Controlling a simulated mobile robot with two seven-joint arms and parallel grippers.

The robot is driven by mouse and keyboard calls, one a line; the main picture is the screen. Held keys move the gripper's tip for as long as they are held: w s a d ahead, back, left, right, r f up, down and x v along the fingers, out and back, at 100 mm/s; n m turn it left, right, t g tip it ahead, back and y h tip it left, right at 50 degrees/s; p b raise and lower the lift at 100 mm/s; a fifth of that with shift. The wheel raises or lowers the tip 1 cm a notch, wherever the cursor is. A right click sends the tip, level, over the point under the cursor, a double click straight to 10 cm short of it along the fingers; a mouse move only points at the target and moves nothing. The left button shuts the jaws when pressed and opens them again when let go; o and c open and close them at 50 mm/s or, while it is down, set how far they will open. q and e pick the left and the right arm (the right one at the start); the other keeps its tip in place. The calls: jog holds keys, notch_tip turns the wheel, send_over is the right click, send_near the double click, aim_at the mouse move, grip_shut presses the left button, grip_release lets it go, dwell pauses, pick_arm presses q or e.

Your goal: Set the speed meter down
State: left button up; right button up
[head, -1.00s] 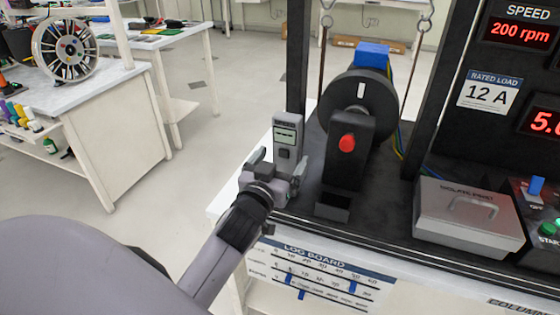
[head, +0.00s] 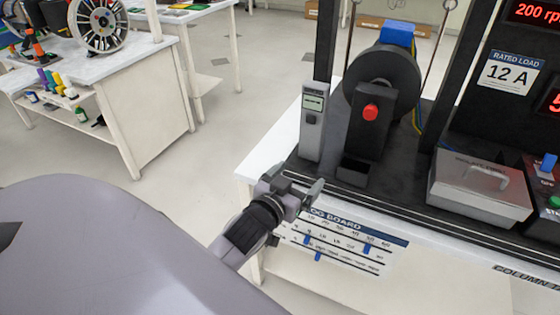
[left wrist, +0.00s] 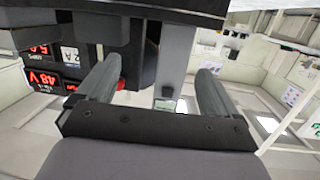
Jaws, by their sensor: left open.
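The speed meter (head: 312,122) is a slim grey hand-held device with a small pale display near its top. It stands upright on the dark rig base, just left of the black wheel's support. My left gripper (head: 293,181) is open and empty at the base's front edge, in front of the meter and apart from it. In the left wrist view the meter (left wrist: 176,62) shows beyond and between the two spread fingers (left wrist: 155,85), its display towards me. My right gripper is not in view.
The black wheel (head: 398,75) with a red knob (head: 370,112) stands close right of the meter. A grey lidded box (head: 480,188) sits further right. The log board (head: 345,240) hangs below the front edge. White table top (head: 262,165) is bare at the left.

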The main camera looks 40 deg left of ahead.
pick_arm(q)
jog(key=s+d+f+m+g+h+p, duration=0.1)
jog(key=s+d+f+g+h, duration=0.1)
jog(key=s+d+f, duration=0.2)
jog(key=s+d+f+m+g+h+p, duration=0.1)
jog(key=s+d+f+m+g+h, duration=0.1)
jog(key=s+f, duration=0.9)
jog(key=s+d+g, duration=0.1)
jog(key=s+d, duration=0.1)
jog(key=s, duration=0.1)
jog(key=shift+s+g, duration=0.15)
jog(key=shift+g, duration=0.15)
